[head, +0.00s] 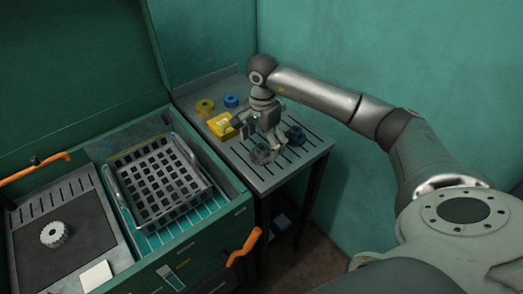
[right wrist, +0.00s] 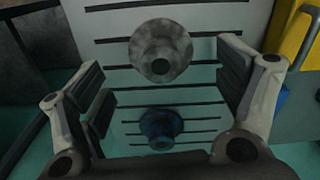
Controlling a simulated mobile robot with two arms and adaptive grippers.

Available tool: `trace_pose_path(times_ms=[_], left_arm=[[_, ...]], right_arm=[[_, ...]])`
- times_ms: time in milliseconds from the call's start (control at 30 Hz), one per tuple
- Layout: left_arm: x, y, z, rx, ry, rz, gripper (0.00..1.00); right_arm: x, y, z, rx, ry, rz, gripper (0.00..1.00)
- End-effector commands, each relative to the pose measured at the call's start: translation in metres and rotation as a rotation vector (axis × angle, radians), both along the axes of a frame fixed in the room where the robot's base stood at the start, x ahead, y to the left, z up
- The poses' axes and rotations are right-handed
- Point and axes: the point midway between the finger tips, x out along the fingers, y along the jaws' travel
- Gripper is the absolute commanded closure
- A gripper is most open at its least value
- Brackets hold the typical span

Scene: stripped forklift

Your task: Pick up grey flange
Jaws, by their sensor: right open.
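The grey flange (head: 262,154) lies on the slotted metal side table, below my right gripper (head: 261,136). In the right wrist view the grey flange (right wrist: 160,52) shows its round hub and central hole, near the top middle. My right gripper (right wrist: 162,72) is open and empty, with its fingers wide apart on either side of the view. A dark blue flange (head: 295,135) lies to the right of the grey one; it shows lower in the right wrist view (right wrist: 160,128). My left gripper is not in view.
A yellow box (head: 221,125), a yellow ring-like part (head: 205,106) and a blue one (head: 231,101) stand further back on the side table (head: 270,181). A wire basket (head: 160,180) sits in the green machine at left. A grey gear-like part (head: 54,234) lies on a dark mat.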

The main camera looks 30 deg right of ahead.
Motion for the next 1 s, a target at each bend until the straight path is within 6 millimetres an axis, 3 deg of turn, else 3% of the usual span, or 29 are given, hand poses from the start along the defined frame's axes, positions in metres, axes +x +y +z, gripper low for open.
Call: trace_pose_path(times_ms=[33,200,500,900,1000], left_arm=[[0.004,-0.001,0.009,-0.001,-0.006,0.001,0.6],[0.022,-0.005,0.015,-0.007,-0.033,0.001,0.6],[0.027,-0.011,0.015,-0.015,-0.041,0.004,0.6],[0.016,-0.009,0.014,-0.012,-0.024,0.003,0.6],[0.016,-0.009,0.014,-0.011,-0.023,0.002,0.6]], right_arm=[[0.0,0.003,-0.005,0.002,0.006,0.001,0.12],[0.001,0.003,-0.028,0.002,0.002,0.001,0.12],[0.001,0.003,-0.033,0.0,-0.001,0.001,0.13],[0.001,0.002,-0.033,0.001,-0.001,0.001,0.65],[0.002,0.002,-0.032,0.001,-0.002,0.001,0.72]])
